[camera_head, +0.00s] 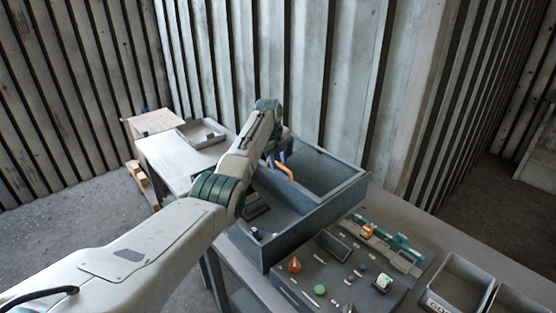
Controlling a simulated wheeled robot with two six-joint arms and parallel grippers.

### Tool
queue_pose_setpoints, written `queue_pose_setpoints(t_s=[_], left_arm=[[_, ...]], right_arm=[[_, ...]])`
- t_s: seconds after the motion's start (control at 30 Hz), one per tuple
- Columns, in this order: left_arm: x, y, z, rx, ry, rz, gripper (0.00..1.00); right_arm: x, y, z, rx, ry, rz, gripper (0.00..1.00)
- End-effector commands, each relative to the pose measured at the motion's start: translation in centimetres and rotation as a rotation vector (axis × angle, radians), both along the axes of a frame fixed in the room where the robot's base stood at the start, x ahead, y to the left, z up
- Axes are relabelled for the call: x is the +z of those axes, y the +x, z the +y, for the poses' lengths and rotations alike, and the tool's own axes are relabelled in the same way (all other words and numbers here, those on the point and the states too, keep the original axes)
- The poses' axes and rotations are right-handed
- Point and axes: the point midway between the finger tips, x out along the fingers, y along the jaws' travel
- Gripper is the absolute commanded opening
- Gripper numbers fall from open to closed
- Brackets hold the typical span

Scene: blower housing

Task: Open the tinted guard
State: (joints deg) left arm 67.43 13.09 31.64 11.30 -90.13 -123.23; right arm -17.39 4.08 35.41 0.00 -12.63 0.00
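A large grey open-topped blower housing (334,198) stands on the table in the middle of the camera_head view. An orange bar, like a handle (285,172), shows inside it. I cannot pick out the tinted guard for certain; my arm covers part of the housing. My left arm reaches in from the lower left over the housing. My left gripper (272,159) is at the far end, right by the orange bar. Its fingers are small and mostly hidden by the arm, so I cannot tell whether they touch or hold the bar. My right gripper is out of view.
A grey board with small parts (333,274) lies in front of the housing, with a teal fixture (393,244) on it. Grey bins (459,282) stand at the lower right. A shallow tray (201,134) lies on the table's left end. Ribbed walls stand close behind.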

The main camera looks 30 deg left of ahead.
Motion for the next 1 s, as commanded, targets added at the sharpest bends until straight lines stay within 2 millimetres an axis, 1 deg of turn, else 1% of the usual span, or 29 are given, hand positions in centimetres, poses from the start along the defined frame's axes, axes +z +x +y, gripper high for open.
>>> queue_pose_setpoints(t_s=[0.1,0.23,0.37,0.47,0.7,0.8,0.9,1.0], left_arm=[[0.0,0.0,0.0,0.000,0.000,0.000,0.33],[0.0,0.0,0.0,0.000,0.000,0.000,0.33],[0.9,-0.1,0.1,0.000,0.000,-0.002,0.33],[2.4,-0.4,0.2,0.000,0.001,-0.005,0.33],[7.2,-1.3,0.6,0.001,0.000,-0.003,0.33],[8.8,-1.6,0.8,0.001,0.001,-0.003,0.33],[9.9,-1.8,0.8,0.001,0.000,-0.001,0.33],[10.4,-1.9,0.9,0.001,0.001,0.000,0.33]], right_arm=[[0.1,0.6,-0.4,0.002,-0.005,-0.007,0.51],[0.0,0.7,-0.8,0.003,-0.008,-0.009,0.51],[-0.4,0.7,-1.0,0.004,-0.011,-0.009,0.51],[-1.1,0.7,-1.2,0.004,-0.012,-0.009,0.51],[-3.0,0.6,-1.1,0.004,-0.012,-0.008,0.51],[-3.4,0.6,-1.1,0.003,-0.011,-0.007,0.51],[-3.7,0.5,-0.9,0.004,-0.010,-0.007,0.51],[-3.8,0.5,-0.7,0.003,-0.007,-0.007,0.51]])
